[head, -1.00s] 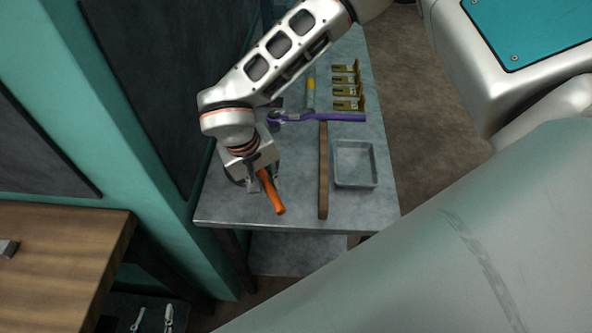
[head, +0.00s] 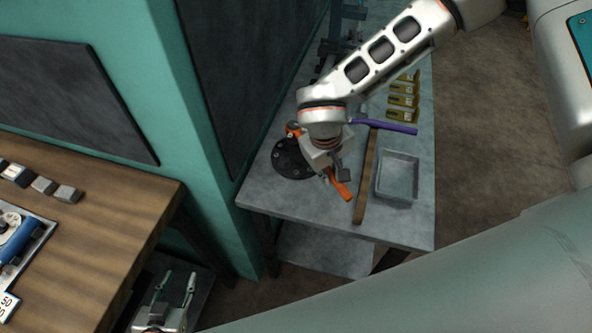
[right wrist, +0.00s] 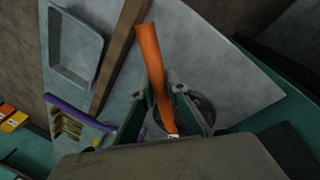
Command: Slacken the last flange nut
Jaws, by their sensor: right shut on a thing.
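My right gripper (head: 334,172) is shut on an orange-handled tool (head: 342,188) over the grey bench. In the right wrist view the orange handle (right wrist: 152,70) runs between the two fingers of the right gripper (right wrist: 160,95). A dark round flange (head: 288,160) with small holes or studs lies on the bench, left of the right gripper; part of it shows behind the fingers in the right wrist view (right wrist: 203,108). An orange part (head: 292,129) shows at its far edge. The flange nut cannot be told apart. My left gripper (head: 178,284) is open and empty at the lower left.
The grey bench (head: 300,207) also holds a brown wooden bar (head: 364,180), a grey tray (head: 397,195), a purple-handled tool (head: 385,126) and several olive brackets (head: 403,101). A wooden table (head: 110,215) stands at left. A teal post (head: 215,130) rises beside the bench.

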